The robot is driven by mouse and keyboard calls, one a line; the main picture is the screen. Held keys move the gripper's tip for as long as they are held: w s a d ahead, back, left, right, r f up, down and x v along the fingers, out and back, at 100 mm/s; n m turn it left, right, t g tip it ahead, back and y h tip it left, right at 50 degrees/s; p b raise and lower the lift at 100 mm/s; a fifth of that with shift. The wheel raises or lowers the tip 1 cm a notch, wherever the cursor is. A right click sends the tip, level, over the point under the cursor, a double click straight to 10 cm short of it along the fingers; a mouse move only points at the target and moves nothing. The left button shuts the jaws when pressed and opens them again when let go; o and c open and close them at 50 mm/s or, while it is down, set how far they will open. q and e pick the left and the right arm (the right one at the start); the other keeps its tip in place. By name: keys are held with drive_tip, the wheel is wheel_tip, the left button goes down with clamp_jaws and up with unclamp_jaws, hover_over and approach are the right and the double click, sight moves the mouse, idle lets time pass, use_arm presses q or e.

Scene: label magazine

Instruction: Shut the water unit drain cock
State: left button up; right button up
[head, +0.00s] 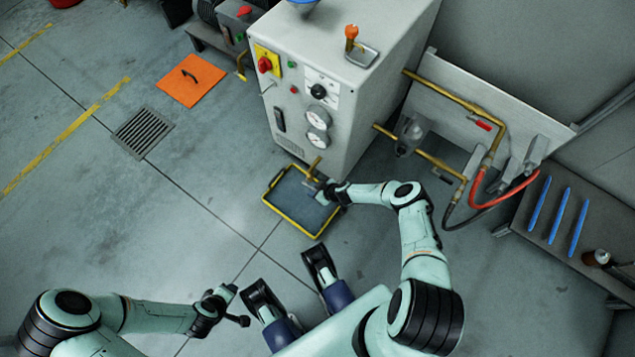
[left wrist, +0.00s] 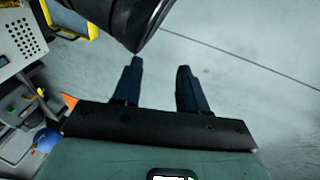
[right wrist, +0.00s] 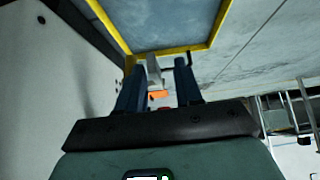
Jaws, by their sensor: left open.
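A brass drain cock (head: 315,165) sticks out low on the front of the grey unit (head: 342,150), above a yellow-rimmed tray (head: 299,229) on the floor. My right gripper (head: 318,189) is at the cock, over the tray's upper right corner. In the right wrist view my right gripper (right wrist: 160,80) has its fingers apart, with a pale grey piece (right wrist: 153,72) showing between them near the left finger. I cannot tell whether they touch it, or how the cock's lever stands. My left gripper (head: 226,296) is open and empty, low over the floor; it also shows in the left wrist view (left wrist: 157,80).
Brass pipes (head: 450,97) with a red lever (head: 482,124) and a red hose (head: 507,199) run right of the unit. A bench (head: 590,234) with blue rods stands at the right. An orange mat (head: 192,82) and a floor grate (head: 143,132) lie left.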

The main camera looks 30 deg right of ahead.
sight(315, 190)
drive_tip(key=shift+d, duration=0.2)
drive_tip(key=shift+s+r, duration=0.15)
use_arm(q)
drive_tip(key=s+d+r+g+h+p, duration=0.1)
drive_tip(key=s+d+r+g+p, duration=0.1)
drive_tip(key=s+d+r+p, duration=0.2)
wheel_tip(315, 190, up, 3)
drive_tip(key=s+p, duration=0.1)
drive_tip(key=s, duration=0.1)
drive_tip(key=shift+s+m+p, duration=0.3)
drive_tip(key=shift+s+p, duration=0.05)
use_arm(e)
drive_tip(key=v, duration=1.3)
use_arm(q)
drive_tip(key=shift+d, duration=0.1)
use_arm(e)
drive_tip(key=shift+a+r, duration=0.1)
drive_tip(key=shift+a, duration=0.05)
